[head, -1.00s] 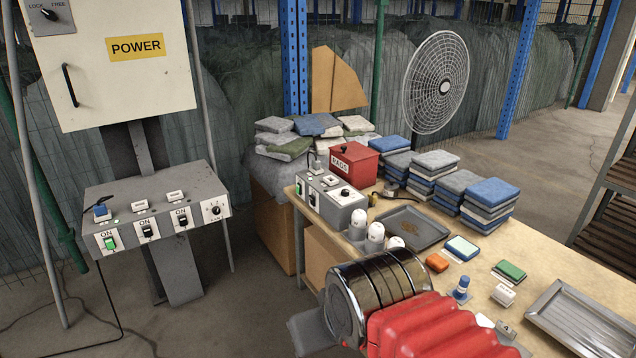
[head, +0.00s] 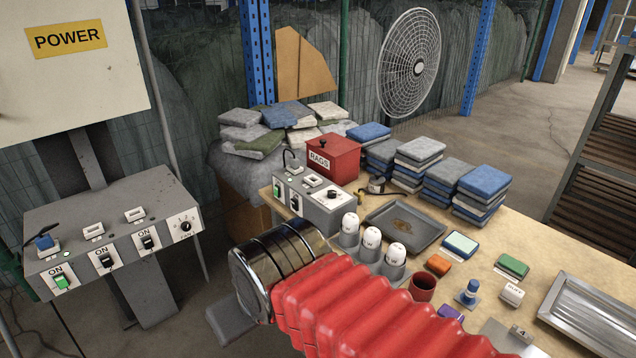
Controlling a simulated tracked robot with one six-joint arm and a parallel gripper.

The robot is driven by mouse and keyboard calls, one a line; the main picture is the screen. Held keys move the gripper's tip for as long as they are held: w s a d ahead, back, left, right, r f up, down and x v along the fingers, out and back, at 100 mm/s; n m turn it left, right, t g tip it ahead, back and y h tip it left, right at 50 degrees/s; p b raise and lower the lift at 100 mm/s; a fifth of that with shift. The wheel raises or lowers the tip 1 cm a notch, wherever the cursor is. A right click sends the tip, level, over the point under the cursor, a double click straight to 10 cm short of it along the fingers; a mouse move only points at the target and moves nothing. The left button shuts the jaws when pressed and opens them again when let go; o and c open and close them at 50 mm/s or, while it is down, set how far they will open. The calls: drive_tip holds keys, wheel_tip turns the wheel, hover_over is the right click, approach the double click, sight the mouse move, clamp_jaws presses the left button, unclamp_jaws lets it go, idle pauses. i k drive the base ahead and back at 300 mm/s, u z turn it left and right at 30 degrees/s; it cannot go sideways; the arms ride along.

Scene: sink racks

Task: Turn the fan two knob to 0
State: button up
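Two grey control boxes have a round knob on a white plate. The box on the stand (head: 75,212) at the left has a knob (head: 185,228) at its right end, with tiny marks around it. I cannot read which knob belongs to fan two. One round wire-caged fan (head: 407,62) stands behind the table. My arm, with red bellows and a metal cylinder, fills the lower middle, in front of the table's near edge. My gripper's fingertips do not show, and nothing visible touches either knob.
A POWER cabinet (head: 60,75) hangs above the left box. The table (head: 575,262) holds a red RAGS box (head: 332,158), white shakers (head: 372,238), trays (head: 405,225), a red cup (head: 423,288) and stacked pads (head: 484,182).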

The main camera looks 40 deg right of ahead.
sight(331, 193)
drive_tip(key=z, duration=0.15)
drive_tip(key=i, duration=0.7)
drive_tip(key=z, duration=0.45)
drive_tip(key=i, duration=0.6)
drive_tip(key=z, duration=0.4)
